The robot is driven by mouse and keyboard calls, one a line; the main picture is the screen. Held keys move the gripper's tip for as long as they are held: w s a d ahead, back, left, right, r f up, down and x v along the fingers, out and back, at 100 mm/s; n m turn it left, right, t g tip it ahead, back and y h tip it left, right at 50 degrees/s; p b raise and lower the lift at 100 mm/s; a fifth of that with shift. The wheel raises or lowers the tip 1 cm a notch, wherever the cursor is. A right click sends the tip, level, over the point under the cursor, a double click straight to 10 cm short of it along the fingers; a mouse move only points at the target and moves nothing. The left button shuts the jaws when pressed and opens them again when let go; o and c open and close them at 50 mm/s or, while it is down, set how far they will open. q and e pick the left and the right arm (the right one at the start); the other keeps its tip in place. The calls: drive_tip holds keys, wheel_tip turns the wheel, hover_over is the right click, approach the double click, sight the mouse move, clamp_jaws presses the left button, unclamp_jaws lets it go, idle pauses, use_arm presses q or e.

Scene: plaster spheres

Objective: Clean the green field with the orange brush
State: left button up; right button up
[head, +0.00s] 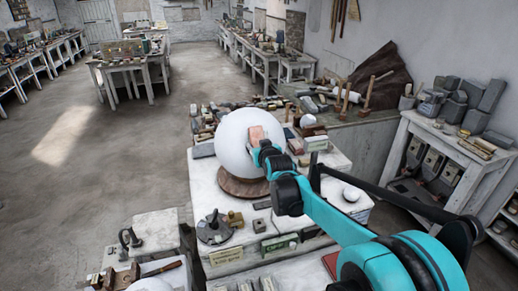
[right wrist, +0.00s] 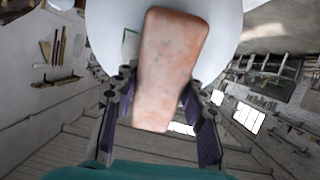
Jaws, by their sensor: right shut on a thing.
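A large white plaster sphere (head: 234,147) sits on a round brown wooden base (head: 243,186) on the white worktable. My right gripper (head: 263,152) is at the sphere's right side, shut on a pinkish-orange block, which I take as the orange brush (head: 257,134). In the right wrist view, the brush (right wrist: 170,65) stands between the two fingers of my right gripper (right wrist: 158,115), in front of the sphere (right wrist: 102,32). I cannot tell whether it touches the sphere. A thin green edge, perhaps of the green field (right wrist: 130,42), shows left of the brush; the brush may hide the rest. My left gripper is not in view.
A dark metal tool (head: 214,228) and small blocks lie at the table's front. Many blocks and tools crowd behind the sphere. A shelf table (head: 440,130) stands at right. Open floor (head: 100,190) lies left.

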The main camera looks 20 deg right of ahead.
drive_tip(key=shift+w+r, duration=0.35)
drive_tip(key=shift+r, duration=0.25)
drive_tip(key=shift+s+f, duration=0.1)
drive_tip(key=shift+s+f, duration=0.55)
drive_tip(key=shift+s, duration=0.25)
drive_tip(key=shift+s+b, duration=0.3)
